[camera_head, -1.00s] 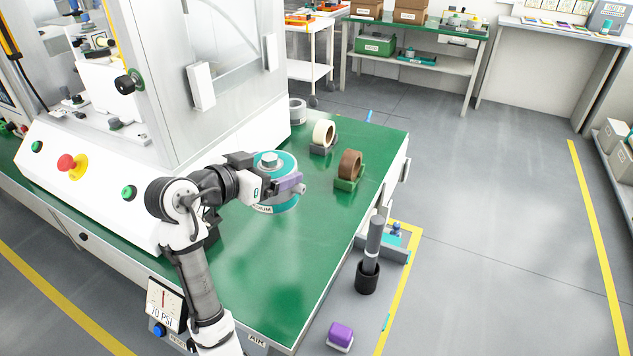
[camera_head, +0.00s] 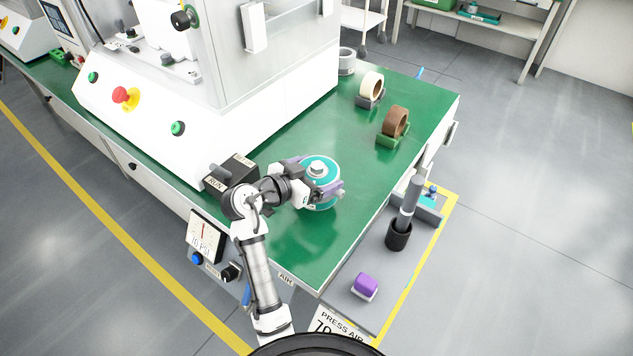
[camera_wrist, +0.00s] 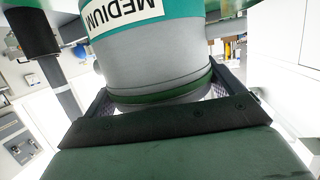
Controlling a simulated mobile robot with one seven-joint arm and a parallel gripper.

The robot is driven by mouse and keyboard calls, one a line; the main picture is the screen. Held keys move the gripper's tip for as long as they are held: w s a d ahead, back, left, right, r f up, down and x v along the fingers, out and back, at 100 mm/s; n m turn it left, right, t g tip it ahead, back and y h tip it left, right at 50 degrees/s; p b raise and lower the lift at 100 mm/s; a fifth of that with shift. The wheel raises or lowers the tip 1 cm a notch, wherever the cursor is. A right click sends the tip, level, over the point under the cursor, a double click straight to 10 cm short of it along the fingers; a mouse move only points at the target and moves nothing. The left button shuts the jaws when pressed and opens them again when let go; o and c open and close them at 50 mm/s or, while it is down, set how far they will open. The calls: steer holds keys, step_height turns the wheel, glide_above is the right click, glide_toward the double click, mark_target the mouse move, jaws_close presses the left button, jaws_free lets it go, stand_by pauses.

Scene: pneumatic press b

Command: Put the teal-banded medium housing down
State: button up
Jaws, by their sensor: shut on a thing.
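The teal-banded medium housing (camera_head: 321,172) is a grey cylinder with a teal top and a metal hex boss in its centre. It is over the green bench top, right of the press, and looks upright. My gripper (camera_head: 315,188) is shut on it from the side, with purple-grey fingers on either side of it. In the wrist view the housing (camera_wrist: 150,60) fills the upper middle, with its MEDIUM label upside down, between the fingers of my gripper (camera_wrist: 165,95). Its underside is hidden, so I cannot tell whether it touches the bench.
The white press (camera_head: 150,110) stands left of the housing. A brown tape roll (camera_head: 395,121) and a cream roll (camera_head: 372,84) stand behind right. A black box (camera_head: 232,171) sits near the front edge. Green bench (camera_head: 300,245) in front is clear. A purple block (camera_head: 365,285) lies on the lower grey shelf.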

steer(key=shift+f, duration=1.7)
steer(key=shift+f, duration=0.2)
steer(key=o, duration=1.1)
steer(key=shift+o, duration=0.2)
steer(key=shift+r, duration=0.15)
